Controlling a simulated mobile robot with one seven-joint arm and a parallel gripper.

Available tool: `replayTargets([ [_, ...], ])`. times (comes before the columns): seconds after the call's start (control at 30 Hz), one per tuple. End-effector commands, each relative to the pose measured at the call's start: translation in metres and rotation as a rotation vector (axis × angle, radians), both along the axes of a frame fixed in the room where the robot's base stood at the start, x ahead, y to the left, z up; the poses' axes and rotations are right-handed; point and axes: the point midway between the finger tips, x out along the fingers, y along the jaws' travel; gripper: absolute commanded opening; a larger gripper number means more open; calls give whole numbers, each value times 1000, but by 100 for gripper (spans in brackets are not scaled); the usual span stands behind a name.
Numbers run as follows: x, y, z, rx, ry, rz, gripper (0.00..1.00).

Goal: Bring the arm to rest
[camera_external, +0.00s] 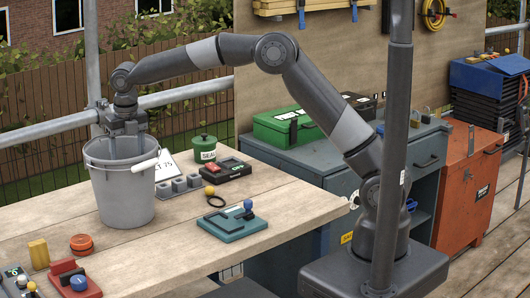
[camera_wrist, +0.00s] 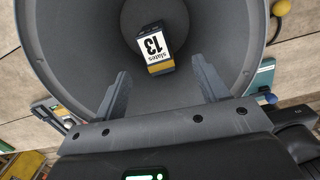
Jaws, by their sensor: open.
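My arm reaches left across the wooden table from its base at the right. My gripper (camera_wrist: 163,90) is open, with its two fingers apart and nothing between them. It points down over the mouth of a grey bucket (camera_external: 125,195), its fingers at or just inside the rim. In the wrist view, a small box labelled "slates 13" (camera_wrist: 156,48) lies on the bottom inside the bucket (camera_wrist: 60,50), beyond the fingertips and apart from them. The external view hides the box behind the bucket's wall.
A yellow block (camera_external: 38,253) and an orange disc (camera_external: 81,243) lie at front left. A scaffold pole (camera_external: 185,93) runs behind.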

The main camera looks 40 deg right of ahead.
Motion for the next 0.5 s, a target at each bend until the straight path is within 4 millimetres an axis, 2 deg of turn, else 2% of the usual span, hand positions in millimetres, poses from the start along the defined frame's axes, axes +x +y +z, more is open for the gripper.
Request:
replayTargets([
  [0.03, 3, -8, 16, 5, -53, -42, 67],
  [0.17, 6, -40, 51, 37, -164, -210, 67],
  [0.37, -17, -105, 91, 104, -193, -560, 67],
  [0.5, -42, -153, 115, 163, -210, -832, 67],
])
